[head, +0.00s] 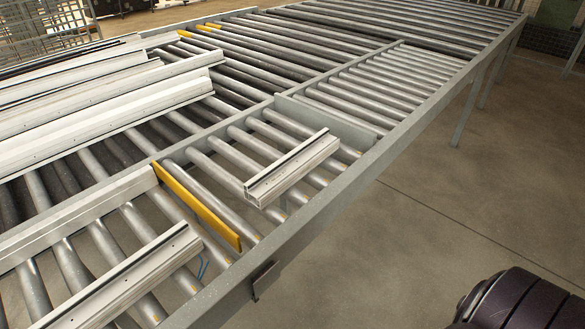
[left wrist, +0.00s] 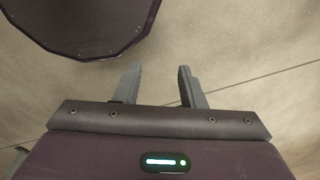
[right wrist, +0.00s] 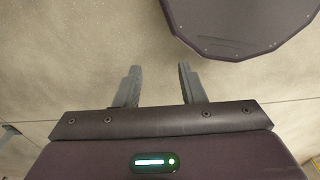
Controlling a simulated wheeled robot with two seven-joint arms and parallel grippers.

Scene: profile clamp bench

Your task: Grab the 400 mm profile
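A short silver profile (head: 293,168) lies across the rollers near the front rail, right of a yellow bar, in the head view. Another profile (head: 125,278) lies at the lower left, left of the yellow bar and cut by the picture edge. No length marking is readable, so I cannot tell by label which is 400 mm. My left gripper (left wrist: 158,80) is open and empty, with bare floor behind its fingers. My right gripper (right wrist: 158,78) is also open and empty over bare floor. Neither gripper shows in the head view.
Several long profiles (head: 110,105) lie on the rollers at the left. The yellow bar (head: 195,205) stands between the two shorter pieces. A grey rail (head: 385,150) edges the roller table. The floor (head: 430,225) at the right is clear. A dark part of my body shows at the lower right.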

